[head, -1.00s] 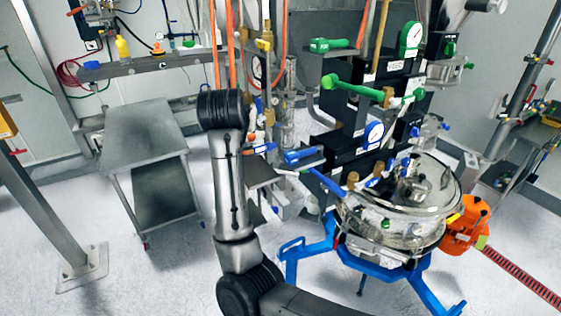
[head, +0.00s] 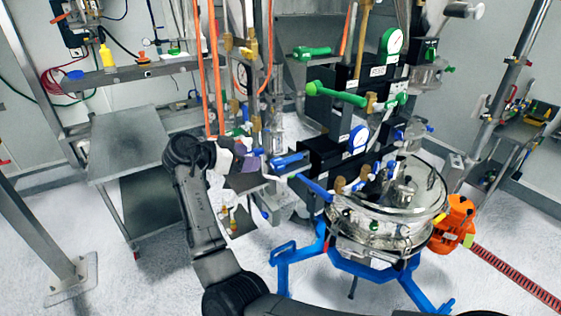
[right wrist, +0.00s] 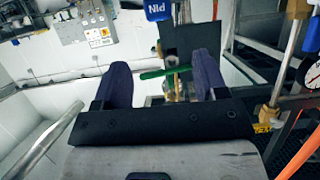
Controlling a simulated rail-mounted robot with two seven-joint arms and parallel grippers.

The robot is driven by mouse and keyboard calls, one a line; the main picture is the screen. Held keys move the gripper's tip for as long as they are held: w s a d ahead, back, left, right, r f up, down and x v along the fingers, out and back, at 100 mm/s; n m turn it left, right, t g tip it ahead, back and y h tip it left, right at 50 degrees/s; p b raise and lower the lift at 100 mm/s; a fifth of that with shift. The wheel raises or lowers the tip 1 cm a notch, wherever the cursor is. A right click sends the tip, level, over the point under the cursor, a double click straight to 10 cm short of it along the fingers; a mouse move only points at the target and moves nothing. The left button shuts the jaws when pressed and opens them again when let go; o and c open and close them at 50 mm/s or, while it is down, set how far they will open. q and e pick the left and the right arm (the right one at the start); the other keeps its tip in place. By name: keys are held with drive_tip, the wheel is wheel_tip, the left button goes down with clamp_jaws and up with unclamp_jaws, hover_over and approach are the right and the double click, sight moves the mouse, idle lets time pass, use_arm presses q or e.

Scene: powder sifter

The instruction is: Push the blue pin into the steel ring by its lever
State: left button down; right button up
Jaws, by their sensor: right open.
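My right gripper (head: 246,162) is at the middle of the head view, left of the blue lever parts (head: 290,161) on the black-panelled equipment. In the right wrist view its two dark purple fingers (right wrist: 163,62) are spread with a clear gap. A blue block marked PIN (right wrist: 157,10) shows upside down at the top edge, beyond the fingertips and apart from them. A thin green lever (right wrist: 165,72) shows in the gap, with brass and metal parts behind it. I cannot clearly make out the steel ring. My left gripper does not show.
A round glass-lidded steel vessel (head: 388,215) on a blue stand (head: 290,250) is right of my arm. A long green handle (head: 335,93) and gauges are above it. A grey table (head: 128,142) is at left. An orange unit (head: 455,222) stands at right.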

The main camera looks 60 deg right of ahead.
sight(280, 159)
drive_tip(key=p+x, duration=0.4)
drive_tip(key=x, duration=0.5)
drive_tip(key=shift+r, duration=0.1)
drive_tip(key=shift+s+d+f, duration=0.25)
drive_tip(key=shift+d, duration=0.25)
drive_tip(key=shift+f, duration=0.1)
drive_tip(key=c, duration=1.1)
